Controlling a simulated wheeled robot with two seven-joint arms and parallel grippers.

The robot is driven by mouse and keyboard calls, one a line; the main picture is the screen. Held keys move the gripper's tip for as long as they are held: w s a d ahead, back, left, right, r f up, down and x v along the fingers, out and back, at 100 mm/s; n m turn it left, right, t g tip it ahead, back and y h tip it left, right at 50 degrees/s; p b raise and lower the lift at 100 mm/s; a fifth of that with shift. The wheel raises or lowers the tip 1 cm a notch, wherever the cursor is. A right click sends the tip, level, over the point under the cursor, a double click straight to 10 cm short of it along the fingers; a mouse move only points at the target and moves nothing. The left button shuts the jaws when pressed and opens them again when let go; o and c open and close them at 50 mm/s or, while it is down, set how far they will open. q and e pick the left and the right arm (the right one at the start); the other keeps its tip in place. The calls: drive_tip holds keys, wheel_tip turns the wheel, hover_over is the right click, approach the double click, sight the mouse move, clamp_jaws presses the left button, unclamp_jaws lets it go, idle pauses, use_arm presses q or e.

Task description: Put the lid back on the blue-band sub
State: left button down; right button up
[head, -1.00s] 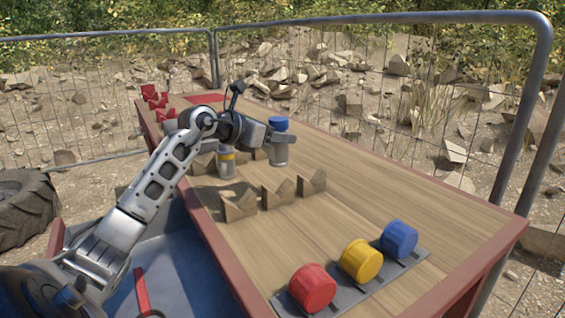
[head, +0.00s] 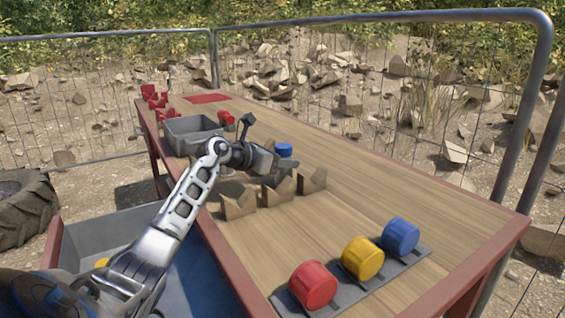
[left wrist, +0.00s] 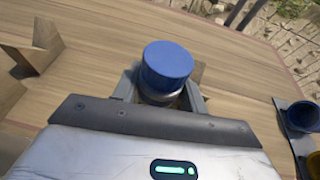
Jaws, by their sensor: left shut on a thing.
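My left gripper (head: 268,162) is over the middle of the table, shut on a grey cylinder with a blue top (head: 284,149). In the left wrist view the blue top (left wrist: 167,66) stands clear above the fingers, and the fingers are around the grey part below it. The lower end of the cylinder is hidden, so I cannot tell whether it touches the table. I cannot make out a separate blue band. My right gripper is not in view.
Brown notched stands (head: 238,203) are close in front of my left gripper. A grey bin (head: 180,143) is at the far left, with a red-topped piece (head: 227,117) beside it. Red, yellow and blue cups (head: 400,237) sit in a near rack. The table's right side is clear.

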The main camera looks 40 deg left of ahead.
use_arm(q)
drive_tip(key=shift+f, duration=0.1)
idle(0.3)
drive_tip(key=c, duration=0.8)
unclamp_jaws()
drive_tip(key=shift+f, duration=0.1)
drive_tip(key=shift+o, duration=0.2)
drive_tip(key=shift+s+r, duration=0.1)
drive_tip(key=shift+r, duration=0.1)
drive_tip(key=v, duration=1.1)
drive_tip(key=shift+s, duration=0.4)
drive_tip(key=shift+a+r, duration=0.1)
drive_tip(key=shift+r, duration=0.05)
